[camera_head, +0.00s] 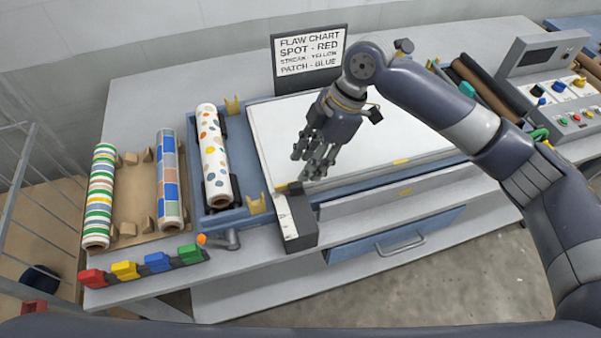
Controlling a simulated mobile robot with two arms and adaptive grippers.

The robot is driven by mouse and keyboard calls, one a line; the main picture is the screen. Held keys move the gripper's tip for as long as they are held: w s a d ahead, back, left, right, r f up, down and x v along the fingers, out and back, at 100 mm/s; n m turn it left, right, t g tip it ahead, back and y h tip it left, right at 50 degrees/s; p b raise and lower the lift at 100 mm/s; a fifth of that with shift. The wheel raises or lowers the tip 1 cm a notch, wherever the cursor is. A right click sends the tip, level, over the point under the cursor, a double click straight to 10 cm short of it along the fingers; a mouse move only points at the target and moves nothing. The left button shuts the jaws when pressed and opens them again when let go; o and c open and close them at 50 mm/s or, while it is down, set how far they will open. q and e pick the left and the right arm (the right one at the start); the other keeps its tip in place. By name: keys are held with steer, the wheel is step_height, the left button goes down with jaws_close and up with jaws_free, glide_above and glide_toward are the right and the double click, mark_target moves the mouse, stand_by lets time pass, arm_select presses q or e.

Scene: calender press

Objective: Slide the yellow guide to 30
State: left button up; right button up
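My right gripper (311,165) reaches down from the right. Its fingers look apart, with nothing visible between them. It hangs near the front left corner of the white board, above and behind a dark block with a white marked scale (288,219). The scale's figures are too small to read. A small yellow patch (281,187) shows at the scale's far end, partly beside a dark piece; I cannot tell whether it is the yellow guide. Yellow brackets stand on the blue tray at the front (257,206) and back (232,105). My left gripper is not in view.
A spotted roll (214,150) lies in the blue tray (222,218). Striped (99,195) and patched (171,185) rolls lie to the left. Coloured blocks (157,262) line the front edge. A flaw chart (309,58) stands behind; a control console (560,85) is at right.

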steer(key=v, duration=0.5)
steer(key=shift+r, duration=0.15)
stand_by(0.3)
